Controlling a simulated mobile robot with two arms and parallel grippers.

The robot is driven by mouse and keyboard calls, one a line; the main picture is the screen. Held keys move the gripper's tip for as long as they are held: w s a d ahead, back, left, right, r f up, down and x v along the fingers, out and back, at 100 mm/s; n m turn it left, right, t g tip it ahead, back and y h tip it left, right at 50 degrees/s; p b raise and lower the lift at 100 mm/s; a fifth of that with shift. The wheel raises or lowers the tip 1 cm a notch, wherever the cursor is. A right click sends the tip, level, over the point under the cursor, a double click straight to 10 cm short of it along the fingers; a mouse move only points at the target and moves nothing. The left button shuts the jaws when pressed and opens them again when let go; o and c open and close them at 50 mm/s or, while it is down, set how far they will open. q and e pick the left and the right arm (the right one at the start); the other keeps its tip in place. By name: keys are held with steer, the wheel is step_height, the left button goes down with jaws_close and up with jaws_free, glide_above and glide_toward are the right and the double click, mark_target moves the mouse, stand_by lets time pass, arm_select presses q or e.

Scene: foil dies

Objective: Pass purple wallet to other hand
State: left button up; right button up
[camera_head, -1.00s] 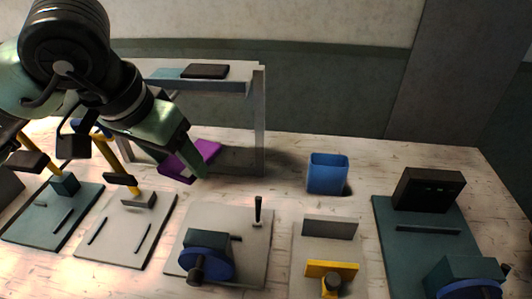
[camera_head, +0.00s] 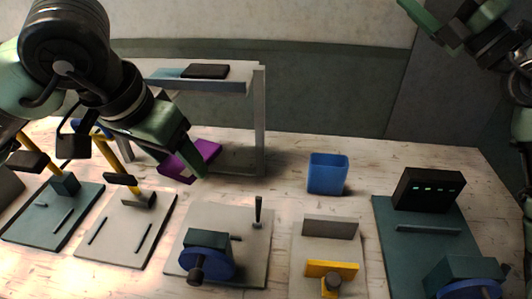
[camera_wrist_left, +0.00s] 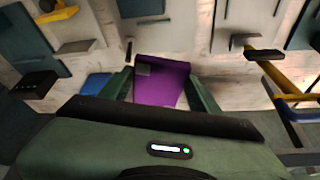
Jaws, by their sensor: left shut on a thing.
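The purple wallet (camera_head: 205,149) is held in the air in front of the shelf in the head view. My left gripper (camera_head: 187,163) is shut on it, and one green finger hides part of it. In the left wrist view the wallet (camera_wrist_left: 158,82) sits between the two green fingers of my left gripper (camera_wrist_left: 160,92), with a dark patch at its upper left corner. My right gripper (camera_head: 447,14) is at the top right of the head view, empty, well apart from the wallet. Its green fingers look spread, partly cut by the frame edge.
A shelf (camera_head: 259,120) with a dark flat item (camera_head: 205,71) on top stands behind the wallet. A blue bin (camera_head: 327,174) stands on the table right of it. Several fixture plates line the front, with a black box (camera_head: 428,189) at right. Air above the bin is clear.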

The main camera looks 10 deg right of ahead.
steer(key=s+a+f+n+g+y, duration=0.25)
steer(key=a+n+g, duration=0.25)
steer(key=a, duration=0.5)
steer(key=n+g+h, duration=0.4)
steer(key=n+g, duration=0.4)
steer(key=n, duration=0.4)
glide_toward(206, 161)
steer(key=x, duration=1)
steer(key=shift+w+a, duration=0.15)
steer(key=shift+w, duration=0.05)
steer(key=c, duration=1.1)
arm_select(q)
steer(key=o, duration=1.5)
arm_select(e)
steer(key=shift+y, duration=0.25)
